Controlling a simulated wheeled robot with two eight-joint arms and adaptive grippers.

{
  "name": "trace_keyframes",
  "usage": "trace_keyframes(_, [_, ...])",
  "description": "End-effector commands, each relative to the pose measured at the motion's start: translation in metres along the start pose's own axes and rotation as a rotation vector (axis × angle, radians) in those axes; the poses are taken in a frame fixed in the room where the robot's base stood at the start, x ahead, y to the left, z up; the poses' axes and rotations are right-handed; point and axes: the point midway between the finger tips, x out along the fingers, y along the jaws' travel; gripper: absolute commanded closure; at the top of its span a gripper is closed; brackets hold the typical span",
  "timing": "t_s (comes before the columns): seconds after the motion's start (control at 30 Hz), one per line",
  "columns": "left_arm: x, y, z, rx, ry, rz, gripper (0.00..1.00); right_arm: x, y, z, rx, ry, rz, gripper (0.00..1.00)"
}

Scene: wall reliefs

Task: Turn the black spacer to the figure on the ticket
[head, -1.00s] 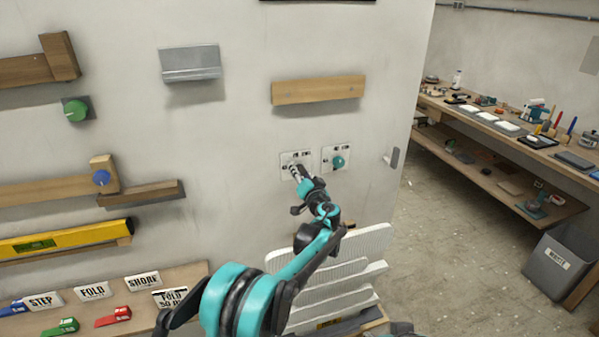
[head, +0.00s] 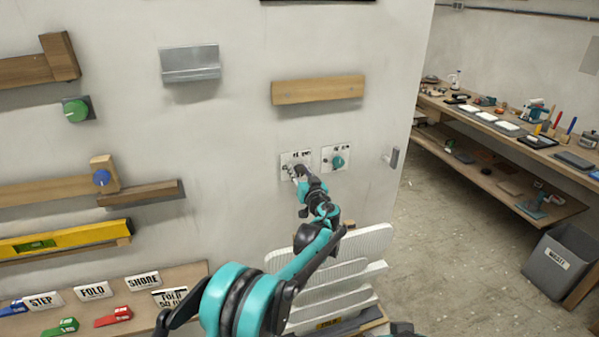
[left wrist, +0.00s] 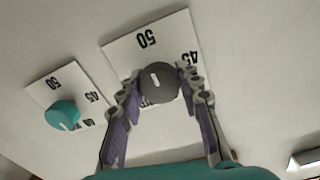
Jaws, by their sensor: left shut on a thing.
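The black spacer (left wrist: 158,84) is a dark round knob with a white mark on its face. It sits on a white plate (left wrist: 117,48) with figures 50 and 45 legible; others are hidden by my fingers. The mark points roughly toward the 50. My left gripper (left wrist: 158,90) is shut on the knob, one finger on each side. In the head view my left gripper (head: 295,173) covers the knob in front of its plate (head: 287,158). My right gripper is out of view.
A teal knob (head: 338,161) on a similar plate is close on the right; it also shows in the left wrist view (left wrist: 61,115). A wooden bar (head: 318,90) is on the wall above. White panels (head: 365,245) stand below my left arm.

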Motion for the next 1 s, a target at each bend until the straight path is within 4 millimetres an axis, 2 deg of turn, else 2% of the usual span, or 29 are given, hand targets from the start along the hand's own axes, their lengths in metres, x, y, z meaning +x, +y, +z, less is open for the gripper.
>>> trace_keyframes(0.2, [0.002,-0.002,0.000,0.001,0.000,-0.002,0.95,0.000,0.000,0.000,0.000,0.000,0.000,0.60])
trace_keyframes(0.23, [0.002,-0.002,0.000,0.001,0.000,-0.002,0.63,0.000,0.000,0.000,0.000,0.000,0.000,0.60])
trace_keyframes(0.3, [0.001,-0.002,0.000,0.002,0.000,-0.002,0.45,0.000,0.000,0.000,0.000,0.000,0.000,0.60])
trace_keyframes(0.67, [-0.003,0.000,0.000,0.002,0.000,0.000,0.44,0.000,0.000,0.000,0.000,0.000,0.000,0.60])
trace_keyframes(0.77, [-0.014,0.001,0.000,0.002,0.000,0.002,0.44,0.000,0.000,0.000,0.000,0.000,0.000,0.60])
trace_keyframes(1.0, [-0.065,0.000,0.000,0.002,0.000,0.001,0.44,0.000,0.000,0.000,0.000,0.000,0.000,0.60])
